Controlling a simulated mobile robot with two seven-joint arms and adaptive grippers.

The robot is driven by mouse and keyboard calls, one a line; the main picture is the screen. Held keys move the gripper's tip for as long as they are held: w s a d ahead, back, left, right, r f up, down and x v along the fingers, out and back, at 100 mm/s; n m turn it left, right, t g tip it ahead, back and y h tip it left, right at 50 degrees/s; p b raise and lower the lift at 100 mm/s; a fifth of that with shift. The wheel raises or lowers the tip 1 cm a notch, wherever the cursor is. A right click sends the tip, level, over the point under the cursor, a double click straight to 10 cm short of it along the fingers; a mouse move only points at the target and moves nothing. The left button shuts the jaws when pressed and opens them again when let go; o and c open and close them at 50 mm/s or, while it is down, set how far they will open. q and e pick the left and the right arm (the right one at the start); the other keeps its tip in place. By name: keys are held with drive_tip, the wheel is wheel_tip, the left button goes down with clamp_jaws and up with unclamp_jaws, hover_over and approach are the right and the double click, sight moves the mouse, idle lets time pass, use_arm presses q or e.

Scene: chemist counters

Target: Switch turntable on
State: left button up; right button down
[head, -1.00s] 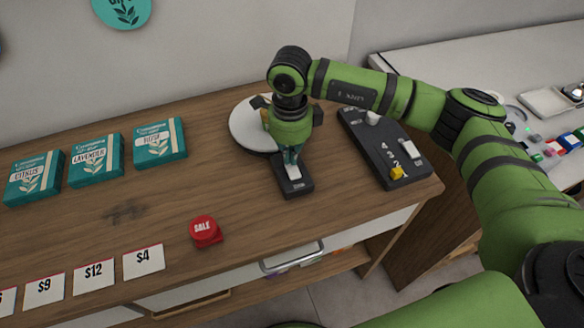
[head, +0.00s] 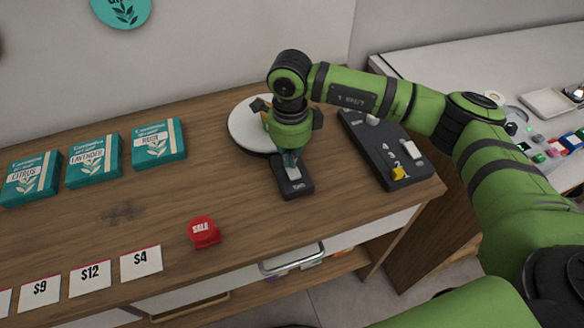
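The turntable (head: 243,126) is a round white disc on the wooden counter, partly hidden behind my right arm. A small dark switch box (head: 298,188) with a light rocker joins its front side. My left gripper is not in view.
A dark panel (head: 378,148) with numbers and a yellow knob lies right of the turntable. A red SALE button (head: 204,232), price cards (head: 141,262) and teal boxes (head: 158,143) stand to the left. The counter's middle is clear.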

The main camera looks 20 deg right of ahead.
drive_tip(key=shift+r+p, duration=0.45)
drive_tip(key=shift+r, duration=0.35)
drive_tip(key=shift+r+p, duration=1.1)
drive_tip(key=shift+r, duration=1.5)
drive_tip(key=shift+f, duration=0.1)
